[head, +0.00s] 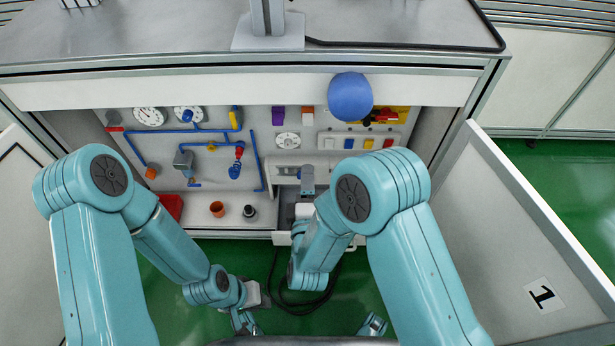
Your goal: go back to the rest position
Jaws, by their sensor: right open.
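My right gripper (306,188) is in front of the recessed panel's lower middle, close to a pale box-shaped unit there. It is open, and I see nothing held in it. Its wrist and forearm bend back under the right elbow and hide part of the space below. My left gripper (256,294) is low over the green floor, left of the middle, in front of the cabinet. Its fingers are too small and foreshortened to tell whether they are open or shut.
The cabinet's panel (270,140) carries blue pipes, gauges and switches. A blue ball (350,97) shows at the counter's front edge. An orange cup (217,209) and a black part (249,211) stand on the lower shelf. A dark cable (300,308) lies on the floor. An open door (530,240) stands right.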

